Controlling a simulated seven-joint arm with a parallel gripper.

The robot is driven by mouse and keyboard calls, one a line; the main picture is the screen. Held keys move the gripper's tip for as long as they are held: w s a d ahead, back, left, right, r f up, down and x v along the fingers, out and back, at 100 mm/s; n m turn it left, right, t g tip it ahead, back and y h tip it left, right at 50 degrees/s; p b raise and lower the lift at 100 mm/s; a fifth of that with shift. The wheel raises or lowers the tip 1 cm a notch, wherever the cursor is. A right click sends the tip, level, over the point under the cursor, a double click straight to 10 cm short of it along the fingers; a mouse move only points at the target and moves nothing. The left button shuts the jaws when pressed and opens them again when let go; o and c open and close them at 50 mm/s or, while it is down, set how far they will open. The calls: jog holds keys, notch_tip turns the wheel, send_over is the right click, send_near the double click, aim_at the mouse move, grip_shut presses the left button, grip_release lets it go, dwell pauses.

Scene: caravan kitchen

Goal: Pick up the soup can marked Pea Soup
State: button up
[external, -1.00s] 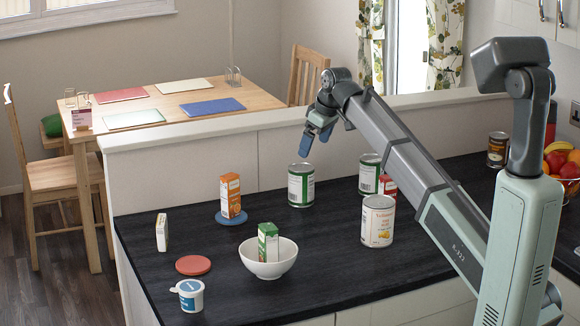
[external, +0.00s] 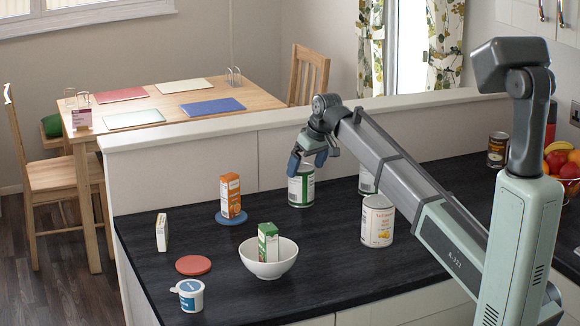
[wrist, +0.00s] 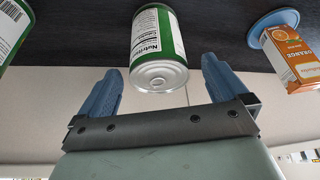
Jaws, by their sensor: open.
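A green-and-white can (external: 301,188) stands upright on the dark counter, directly below my gripper (external: 308,162). In the wrist view my gripper (wrist: 160,72) is open, with its blue fingers on either side of this can (wrist: 158,45) and gaps between. That side shows a nutrition panel; its soup name is not visible. A second can (external: 367,181) with green on its label stands to the right, mostly hidden by my arm; part of a green can (wrist: 14,25) shows at the wrist view's left edge. A white can with orange pictures (external: 377,222) stands nearer the front. No Pea Soup marking is readable.
An orange juice carton (external: 230,196) stands on a blue coaster (external: 232,219) left of the can. A white bowl (external: 268,267) holds a green carton (external: 268,243). A red coaster (external: 194,265) and a tub (external: 189,294) are front left. A raised ledge (external: 240,127) runs behind.

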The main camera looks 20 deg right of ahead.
aim_at(302, 177)
jog(key=shift+w+x, duration=0.15)
jog(key=shift+x, duration=1.2)
jog(key=shift+w+x, duration=0.2)
jog(key=shift+x, duration=1.15)
jog(key=shift+d+r, duration=0.1)
jog(key=c, duration=1.4)
